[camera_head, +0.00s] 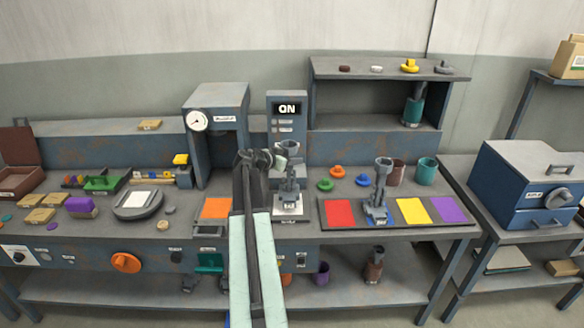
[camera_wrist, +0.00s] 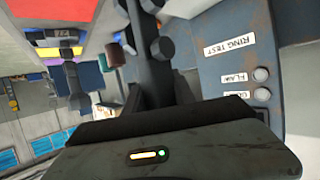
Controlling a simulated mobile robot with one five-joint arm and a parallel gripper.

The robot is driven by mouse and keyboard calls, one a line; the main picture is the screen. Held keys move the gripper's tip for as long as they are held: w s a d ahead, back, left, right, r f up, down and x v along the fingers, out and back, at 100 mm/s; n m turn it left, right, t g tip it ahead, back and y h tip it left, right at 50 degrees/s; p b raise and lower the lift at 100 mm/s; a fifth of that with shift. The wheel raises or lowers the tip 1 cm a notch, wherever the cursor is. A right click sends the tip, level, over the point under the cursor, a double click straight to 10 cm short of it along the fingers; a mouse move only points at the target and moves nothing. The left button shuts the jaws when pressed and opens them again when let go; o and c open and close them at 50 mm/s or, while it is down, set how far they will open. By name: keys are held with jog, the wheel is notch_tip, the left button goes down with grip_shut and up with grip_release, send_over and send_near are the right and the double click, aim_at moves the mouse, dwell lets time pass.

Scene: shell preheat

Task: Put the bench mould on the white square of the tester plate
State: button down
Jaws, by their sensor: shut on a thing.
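The bench mould (camera_head: 289,186) is a dark grey upright piece with a cup-like top. It stands upright over the white square (camera_head: 292,209) of the tester plate (camera_head: 292,218), below the ON display. Its foot is at or just above the square; I cannot tell if it touches. My gripper (camera_head: 279,161) is shut on the mould's upper part from the left. In the wrist view the dark mould (camera_wrist: 152,55) fills the upper middle, beside the tester's RING TEST panel (camera_wrist: 235,50). The gripper's fingertips are mostly hidden there.
A similar grey mould (camera_head: 380,190) stands on the colour mat (camera_head: 330,224), right of the tester. The tester column (camera_head: 288,125) rises just behind my gripper. A gauge press (camera_head: 216,110) stands to the left. Orange and green rings (camera_head: 324,185) lie close by on the right.

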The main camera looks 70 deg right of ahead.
aim_at(292, 167)
jog(key=shift+w, duration=0.1)
jog(key=f+b, duration=0.3)
jog(key=shift+w+d+f+b, duration=0.25)
jog(key=shift+f+b, duration=0.1)
jog(key=shift+f, duration=0.15)
jog(key=c, duration=1)
grip_release()
jog(key=shift+c, duration=0.2)
